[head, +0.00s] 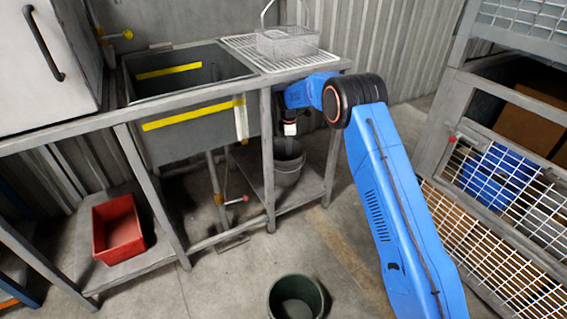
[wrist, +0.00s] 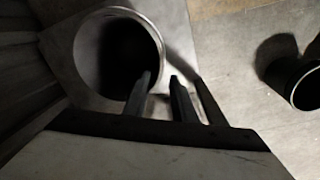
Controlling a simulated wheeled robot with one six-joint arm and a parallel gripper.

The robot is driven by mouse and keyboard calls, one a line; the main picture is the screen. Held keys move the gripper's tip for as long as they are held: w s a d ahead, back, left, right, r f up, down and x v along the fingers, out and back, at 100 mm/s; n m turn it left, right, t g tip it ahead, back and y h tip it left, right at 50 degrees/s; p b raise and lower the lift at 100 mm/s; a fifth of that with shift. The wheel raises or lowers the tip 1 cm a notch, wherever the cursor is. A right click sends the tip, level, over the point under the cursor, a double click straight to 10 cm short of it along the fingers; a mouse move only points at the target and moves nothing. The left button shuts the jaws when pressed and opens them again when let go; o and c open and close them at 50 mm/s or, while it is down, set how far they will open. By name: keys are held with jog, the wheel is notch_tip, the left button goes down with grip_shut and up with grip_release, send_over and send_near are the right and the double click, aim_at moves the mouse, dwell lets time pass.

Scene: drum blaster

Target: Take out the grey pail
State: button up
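The grey pail (head: 288,170) stands upright on the low shelf under the right end of the sink table, partly behind a table leg. In the wrist view the pail (wrist: 88,50) shows from above, with a pale round rim and a dark inside. My gripper (wrist: 160,76) is open and empty. Its left finger overlaps the pail's opening and its right finger lies outside the rim. I cannot tell whether either finger touches the pail. In the head view my wrist reaches under the table top just above the pail; the fingertips are not clear there.
A dark green bucket (head: 296,299) stands on the open floor in front. A red bin (head: 118,229) sits on the left low shelf. The sink (head: 190,85) and a drying rack (head: 240,44) are above. A mesh cage (head: 500,215) stands at the right.

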aim_at(287, 175)
jog(key=f, duration=0.5)
jog(key=w+f, duration=0.1)
jog(key=f, duration=1.1)
jog(key=shift+w+a+f, duration=0.15)
jog(key=shift+w, duration=0.15)
grip_shut()
